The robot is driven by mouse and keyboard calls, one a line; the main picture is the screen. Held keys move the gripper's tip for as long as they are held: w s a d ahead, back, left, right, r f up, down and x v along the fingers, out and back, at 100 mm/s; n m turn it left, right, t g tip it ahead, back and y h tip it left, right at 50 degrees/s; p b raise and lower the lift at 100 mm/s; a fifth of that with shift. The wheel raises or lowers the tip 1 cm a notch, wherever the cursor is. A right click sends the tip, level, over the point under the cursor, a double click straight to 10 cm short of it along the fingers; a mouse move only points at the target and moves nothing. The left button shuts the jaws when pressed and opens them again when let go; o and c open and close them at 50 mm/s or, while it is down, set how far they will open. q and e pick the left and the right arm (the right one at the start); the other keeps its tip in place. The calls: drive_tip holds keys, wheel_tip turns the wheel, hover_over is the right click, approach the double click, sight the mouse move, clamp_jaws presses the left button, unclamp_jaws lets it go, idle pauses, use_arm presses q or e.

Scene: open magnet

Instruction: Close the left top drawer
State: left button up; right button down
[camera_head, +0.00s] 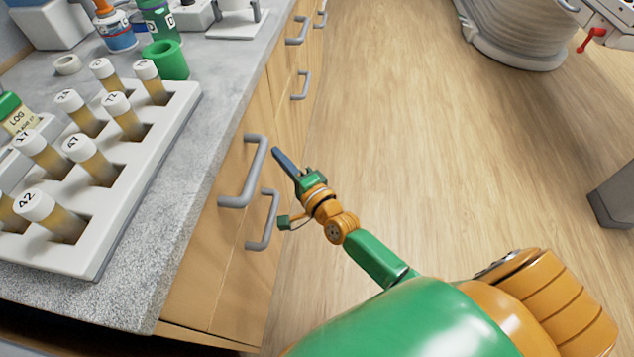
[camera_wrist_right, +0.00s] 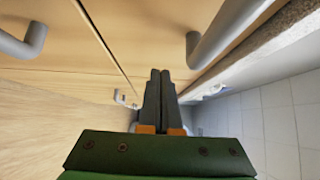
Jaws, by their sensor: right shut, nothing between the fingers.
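The left top drawer front (camera_head: 215,215) is pale wood, just under the counter edge in the head view. Its grey bar handle (camera_head: 245,172) shows there, and a grey handle just below the counter edge shows in the wrist view (camera_wrist_right: 222,36). How far this drawer stands out is hard to tell. My right gripper (camera_head: 283,160) is just right of the upper handle, apart from it in the picture, fingers pointing up and left. In the wrist view its dark fingers (camera_wrist_right: 159,95) are together and empty. My left gripper is not in view.
A lower handle (camera_head: 264,220) sits below, with more handles (camera_head: 299,85) farther along the cabinet. The counter (camera_head: 212,110) holds a white rack (camera_head: 120,215) of several labelled tubes and a green cup (camera_head: 168,60).

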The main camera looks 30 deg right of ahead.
drive_tip(key=s+d, duration=0.1)
drive_tip(key=s, duration=0.8)
drive_tip(key=s+d+f+n+g+h+p, duration=0.15)
drive_tip(key=s+f+n+g+p, duration=0.35)
drive_tip(key=f, duration=0.6)
drive_tip(key=s+d+f+n+g+p, duration=0.1)
drive_tip(key=s+f+n+g, duration=0.3)
drive_tip(key=s, duration=0.5)
drive_tip(key=s+d+f+n+g+h+p, duration=0.1)
drive_tip(key=s+f+n+g+p, duration=0.2)
drive_tip(key=s+f+n, duration=0.2)
drive_tip(key=s+d+f+n+g+h+p, duration=0.1)
drive_tip(key=s+f+n+g, duration=0.3)
drive_tip(key=s, duration=0.8)
drive_tip(key=shift+s+f+g+p, duration=0.3)
drive_tip(key=shift+s+p, duration=0.05)
drive_tip(key=shift+p, duration=0.3)
